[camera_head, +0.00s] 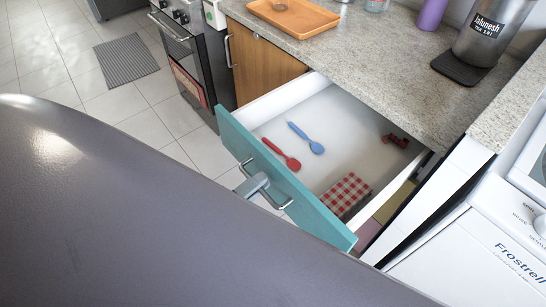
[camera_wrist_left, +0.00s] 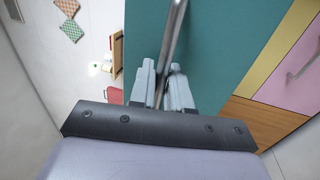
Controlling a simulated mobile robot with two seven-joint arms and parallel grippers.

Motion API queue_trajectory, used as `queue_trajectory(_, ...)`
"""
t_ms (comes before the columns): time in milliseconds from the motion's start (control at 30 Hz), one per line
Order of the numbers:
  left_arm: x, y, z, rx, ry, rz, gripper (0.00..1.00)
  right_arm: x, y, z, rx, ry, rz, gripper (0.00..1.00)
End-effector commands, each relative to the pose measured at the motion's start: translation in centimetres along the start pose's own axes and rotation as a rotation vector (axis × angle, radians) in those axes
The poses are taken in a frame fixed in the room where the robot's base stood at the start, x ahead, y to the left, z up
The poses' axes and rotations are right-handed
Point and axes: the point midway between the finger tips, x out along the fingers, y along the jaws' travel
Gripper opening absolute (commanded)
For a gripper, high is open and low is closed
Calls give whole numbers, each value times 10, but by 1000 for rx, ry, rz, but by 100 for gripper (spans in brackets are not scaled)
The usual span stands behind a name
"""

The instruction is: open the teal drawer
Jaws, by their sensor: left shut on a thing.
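The teal drawer (camera_head: 310,205) stands pulled out from the counter, its white inside open to view. Its teal front also shows in the left wrist view (camera_wrist_left: 225,50). A metal bar handle (camera_head: 282,203) runs along the outside of the front; it also shows in the left wrist view (camera_wrist_left: 174,40). My left gripper (camera_head: 254,186) is shut on this handle, with its grey fingers (camera_wrist_left: 165,88) on both sides of the bar. My large grey arm hides the lower left of the head view. My right gripper is not in view.
Inside the drawer lie a red spoon (camera_head: 282,154), a blue spoon (camera_head: 306,138), a red checkered item (camera_head: 346,194) and a small dark red object (camera_head: 395,140). A stone counter (camera_head: 385,75) is above. An oven (camera_head: 185,55) stands left; a white appliance (camera_head: 470,265) is right. Tiled floor (camera_head: 50,45) is open.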

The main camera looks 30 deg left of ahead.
Motion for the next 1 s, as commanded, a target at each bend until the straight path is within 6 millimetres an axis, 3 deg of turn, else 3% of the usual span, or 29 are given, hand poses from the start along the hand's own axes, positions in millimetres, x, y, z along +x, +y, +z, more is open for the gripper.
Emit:
queue_trajectory(300,-33,7,-1,2,0,0,0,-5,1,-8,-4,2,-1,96)
queue_trajectory(767,-37,8,-1,2,1,2,0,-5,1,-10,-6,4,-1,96)
queue_trajectory(800,-37,8,-1,2,1,2,24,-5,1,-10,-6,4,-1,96)
queue_trajectory(833,-37,8,-1,2,1,2,30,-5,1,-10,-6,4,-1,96)
queue_trajectory(1000,-37,8,-1,1,0,1,30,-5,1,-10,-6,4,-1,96)
